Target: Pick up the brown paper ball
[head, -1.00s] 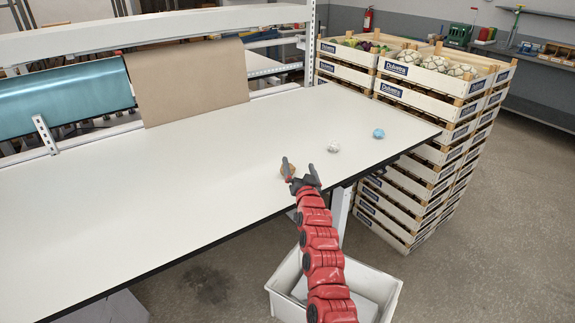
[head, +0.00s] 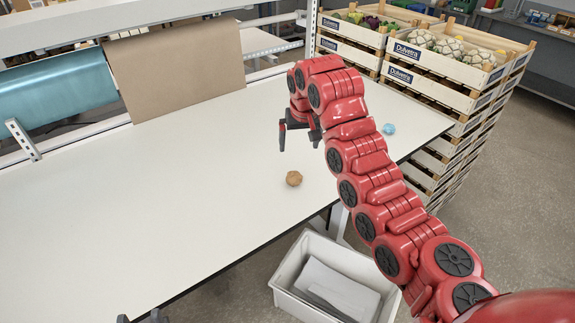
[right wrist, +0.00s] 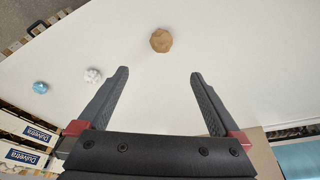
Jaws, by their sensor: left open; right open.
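The brown paper ball (head: 293,178) lies on the white table near its front edge. It also shows in the right wrist view (right wrist: 160,40), ahead of and between the fingertips, apart from them. My right gripper (head: 299,143) is open and empty, over the table beyond the ball, with its fingers pointing down. Its open fingers also show in the right wrist view (right wrist: 159,73). My left gripper (head: 140,319) shows only its tips at the bottom edge of the head view; it is open, and the rest is out of frame.
A blue ball (head: 388,128) and a white ball (right wrist: 92,75) lie on the table (head: 200,190); my right arm hides the white one in the head view. A white bin (head: 283,287) stands below the front edge. Stacked crates (head: 440,75) stand at the right.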

